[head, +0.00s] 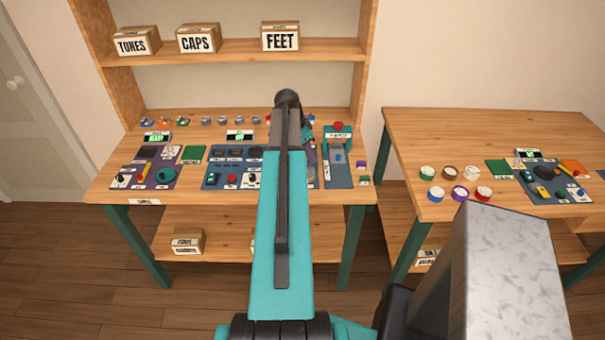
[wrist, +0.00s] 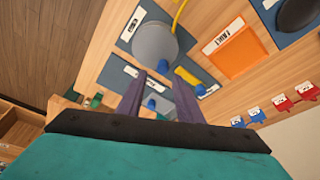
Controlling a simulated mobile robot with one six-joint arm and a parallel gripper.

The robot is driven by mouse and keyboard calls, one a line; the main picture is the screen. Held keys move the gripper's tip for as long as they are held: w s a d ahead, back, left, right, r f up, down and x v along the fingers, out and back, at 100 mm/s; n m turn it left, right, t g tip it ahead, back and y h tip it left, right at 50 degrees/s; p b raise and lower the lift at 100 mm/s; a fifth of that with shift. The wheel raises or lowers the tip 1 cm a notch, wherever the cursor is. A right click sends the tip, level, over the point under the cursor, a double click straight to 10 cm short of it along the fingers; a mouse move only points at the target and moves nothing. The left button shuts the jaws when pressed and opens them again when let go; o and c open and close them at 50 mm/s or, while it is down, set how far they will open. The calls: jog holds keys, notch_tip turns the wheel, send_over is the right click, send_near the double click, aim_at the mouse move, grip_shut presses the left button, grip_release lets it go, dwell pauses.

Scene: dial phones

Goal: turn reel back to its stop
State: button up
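In the wrist view a grey round disc (wrist: 155,46), probably the reel, sits on a blue mat with a yellow cord (wrist: 180,13) running from it. Its label is too blurred to read surely. My gripper (wrist: 159,82) is open; its two dark fingers stand apart just below the disc in the picture. A small blue knob (wrist: 152,103) shows between the fingers; I cannot tell whether either finger touches it. Another blue piece (wrist: 163,66) shows at the disc's lower edge. In the head view my arm covers the middle of the left bench, and the reel cannot be made out.
Beside the disc are a yellow piece (wrist: 188,75) and an orange square (wrist: 232,50). Red (wrist: 282,103) and blue (wrist: 256,114) pieces line one side. The left bench (head: 105,192) carries several panels; a second bench (head: 420,122) stands at the right, with a gap between.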

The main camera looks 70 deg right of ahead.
jog(key=shift+w+d, duration=0.1)
jog(key=shift+d, duration=0.05)
jog(key=shift+f+b, duration=1)
jog(key=shift+f, duration=0.6)
dwell(0.7)
jog(key=shift+r, duration=0.2)
dwell(0.4)
jog(key=c, duration=0.6)
